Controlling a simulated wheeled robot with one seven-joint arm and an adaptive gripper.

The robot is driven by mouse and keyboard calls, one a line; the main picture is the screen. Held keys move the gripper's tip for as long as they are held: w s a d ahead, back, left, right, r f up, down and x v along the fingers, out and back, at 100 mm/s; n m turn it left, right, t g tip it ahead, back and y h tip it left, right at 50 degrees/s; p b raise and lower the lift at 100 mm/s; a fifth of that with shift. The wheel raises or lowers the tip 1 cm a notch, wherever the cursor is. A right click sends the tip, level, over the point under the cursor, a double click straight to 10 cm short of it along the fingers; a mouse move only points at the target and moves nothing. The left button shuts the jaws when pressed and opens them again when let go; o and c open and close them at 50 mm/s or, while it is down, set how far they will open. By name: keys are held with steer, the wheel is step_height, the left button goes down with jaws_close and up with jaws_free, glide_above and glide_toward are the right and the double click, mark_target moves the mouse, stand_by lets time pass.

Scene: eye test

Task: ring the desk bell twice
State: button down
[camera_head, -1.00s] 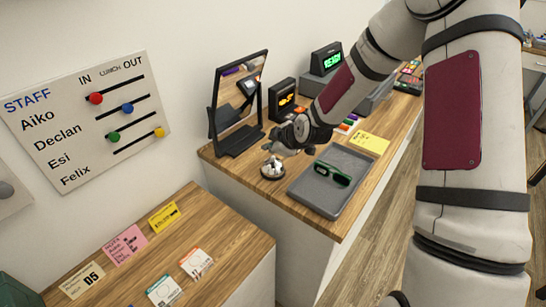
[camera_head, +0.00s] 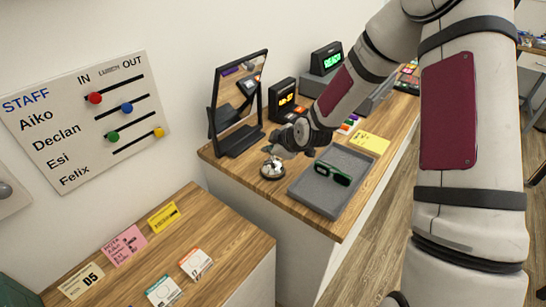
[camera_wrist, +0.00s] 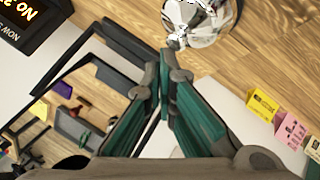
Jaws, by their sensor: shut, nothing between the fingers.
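The desk bell (camera_head: 272,171) is a small shiny chrome dome on a dark base, near the front left of the far counter. In the wrist view the bell (camera_wrist: 200,20) is at the top, cut off by the frame edge. My gripper (camera_head: 277,153) is right above and beside the bell in the head view, partly blurred into its own wrist. In the wrist view my gripper (camera_wrist: 165,75) has its green fingers together at the tips, with nothing between them. The tips appear just short of the bell; I cannot tell the exact gap.
A black-framed mirror (camera_head: 213,115) stands behind the bell. A grey tray (camera_head: 308,195) with green glasses (camera_head: 333,173) lies to its right. The counter's front edge is close to the bell.

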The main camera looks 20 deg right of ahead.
mark_target(271, 158)
steer(key=shift+f, duration=0.45)
stand_by(0.4)
steer(key=shift+r, duration=0.9)
steer(key=shift+r+p, duration=0.1)
steer(key=shift+p, duration=0.25)
steer(key=shift+r+p, duration=1.05)
steer(key=shift+r, duration=1.35)
